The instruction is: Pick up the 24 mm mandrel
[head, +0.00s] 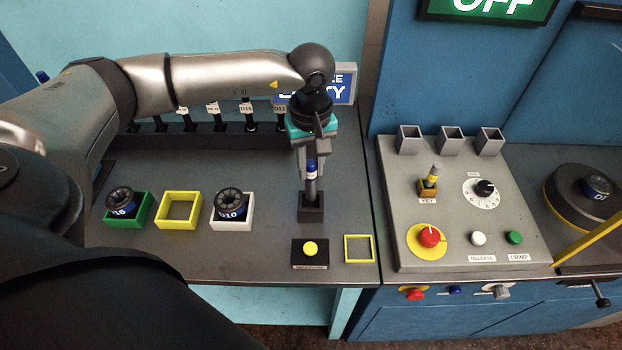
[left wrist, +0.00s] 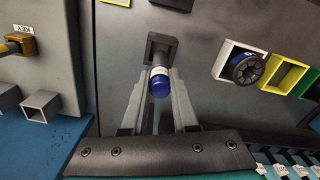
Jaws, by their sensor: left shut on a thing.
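A mandrel with a blue top, a pale band and a grey shaft (head: 312,186) stands upright at a black block (head: 311,208) on the grey bench. Its size marking is not readable. My left gripper (head: 311,166) points down from above and is shut on the mandrel near its blue top. In the left wrist view, the mandrel's blue end (left wrist: 160,86) sits between the two grey fingers, with the black block (left wrist: 160,46) beyond it. The shaft's lower end meets the block; I cannot tell whether it is inside. My right gripper is not in view.
A rack (head: 215,141) with several labelled tools runs along the back. Green (head: 143,225), yellow (head: 180,225) and white (head: 246,225) trays lie left; the green and white ones hold round dies. A yellow button (head: 310,249) sits in front, and a control panel (head: 455,205) right.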

